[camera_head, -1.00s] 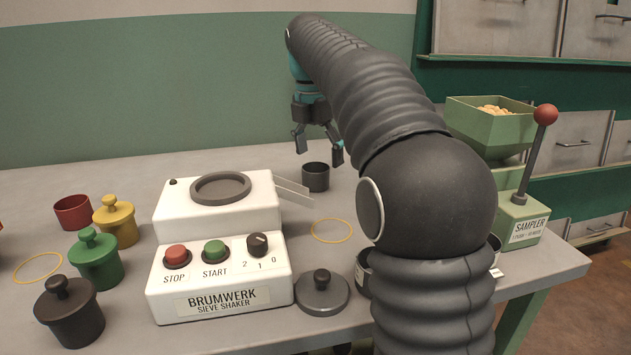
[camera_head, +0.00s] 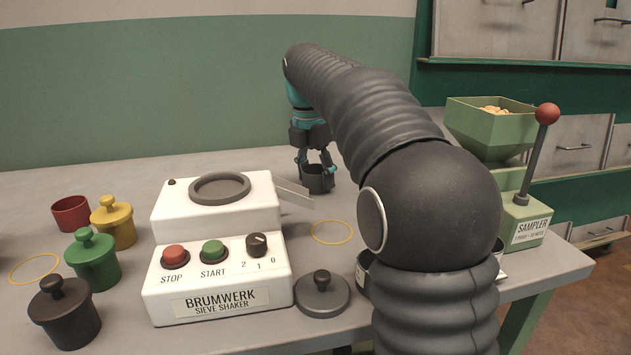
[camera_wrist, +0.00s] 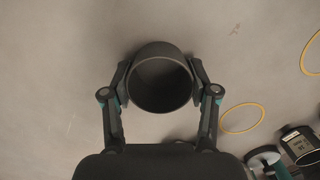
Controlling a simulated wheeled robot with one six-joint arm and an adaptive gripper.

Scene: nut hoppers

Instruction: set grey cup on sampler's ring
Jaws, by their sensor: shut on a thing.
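The grey cup (camera_head: 317,180) is a dark open cup behind the sieve shaker's right end in the head view. It also shows in the wrist view (camera_wrist: 160,108), upright and seemingly empty, between the two fingers. My gripper (camera_head: 315,168) is shut on it, one finger on each side; the wrist view shows the fingers (camera_wrist: 160,82) touching its walls. I cannot tell whether the cup touches the table. The sampler (camera_head: 520,220) is a green machine with a nut-filled hopper and a red-knobbed lever at the right. Its ring is not visible in the head view, where my arm covers part of it.
The white sieve shaker (camera_head: 218,285) stands left of my arm, its chute near the cup. A yellow ring (camera_head: 332,221) is marked on the table, with a grey lid (camera_head: 321,283) in front. Red (camera_head: 71,212), yellow (camera_head: 113,228), green (camera_head: 92,268) and dark (camera_head: 65,325) pots stand left.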

